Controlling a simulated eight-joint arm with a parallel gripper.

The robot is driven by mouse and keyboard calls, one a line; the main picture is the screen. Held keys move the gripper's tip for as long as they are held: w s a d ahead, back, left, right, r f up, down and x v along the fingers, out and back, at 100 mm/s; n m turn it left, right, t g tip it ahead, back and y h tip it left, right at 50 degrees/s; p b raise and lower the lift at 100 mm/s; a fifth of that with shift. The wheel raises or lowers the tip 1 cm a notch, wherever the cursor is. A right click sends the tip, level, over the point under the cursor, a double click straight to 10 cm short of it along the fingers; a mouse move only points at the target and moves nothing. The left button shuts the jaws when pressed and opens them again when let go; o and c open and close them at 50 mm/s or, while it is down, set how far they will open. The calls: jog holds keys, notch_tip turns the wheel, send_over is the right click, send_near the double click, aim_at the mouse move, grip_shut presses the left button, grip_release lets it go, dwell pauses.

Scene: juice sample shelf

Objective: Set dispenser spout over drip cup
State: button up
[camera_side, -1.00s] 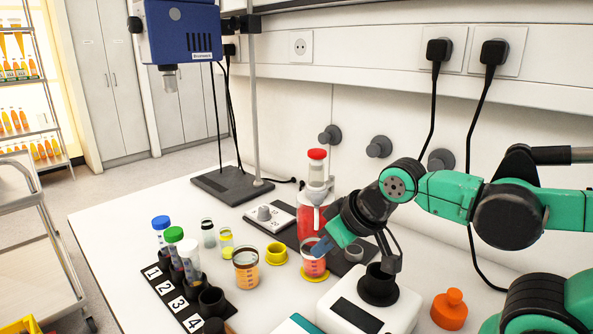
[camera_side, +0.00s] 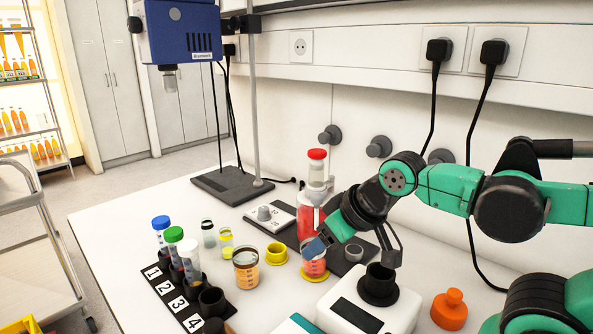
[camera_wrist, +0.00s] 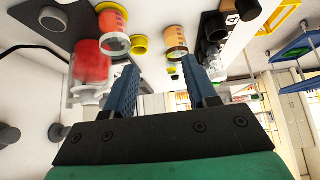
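The dispenser (camera_side: 309,222) is a red-filled bottle with a red cap and a pale spout fitting on top. It stands on a dark base and also shows in the wrist view (camera_wrist: 92,62). A beaker with red liquid (camera_side: 314,268) stands close in front of it on a yellow ring. A small yellow cup (camera_side: 277,253) stands to its left, also in the wrist view (camera_wrist: 139,46); I cannot tell which vessel is the drip cup. My gripper (camera_side: 318,246) is beside the dispenser, its blue fingertips overlapping the beaker's top. In the wrist view my gripper (camera_wrist: 163,82) is open, with nothing between its fingers.
An orange-filled beaker (camera_side: 246,270) and a numbered tube rack (camera_side: 163,286) with capped tubes stand to the left.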

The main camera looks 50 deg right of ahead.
notch_tip(320, 180, up, 4)
jog(key=shift+r, duration=0.2)
jog(key=m+t+y, duration=0.3)
jog(key=m+y, duration=1.1)
jog(key=m, duration=1.1)
send_over(317, 203)
jog(key=s+d, duration=0.1)
jog(key=d, duration=0.2)
jog(key=shift+t, duration=0.3)
jog(key=shift+w+a+f, duration=0.5)
jog(key=shift+a+f, duration=0.1)
jog(key=shift+f, duration=0.15)
jog(key=shift+w+a+f, duration=0.45)
jog(key=shift+a+f, duration=0.15)
jog(key=shift+f, duration=0.2)
jog(key=shift+w+a+f, duration=0.5)
jog(key=shift+a+f, duration=0.1)
jog(key=shift+f, duration=0.15)
grip_shut()
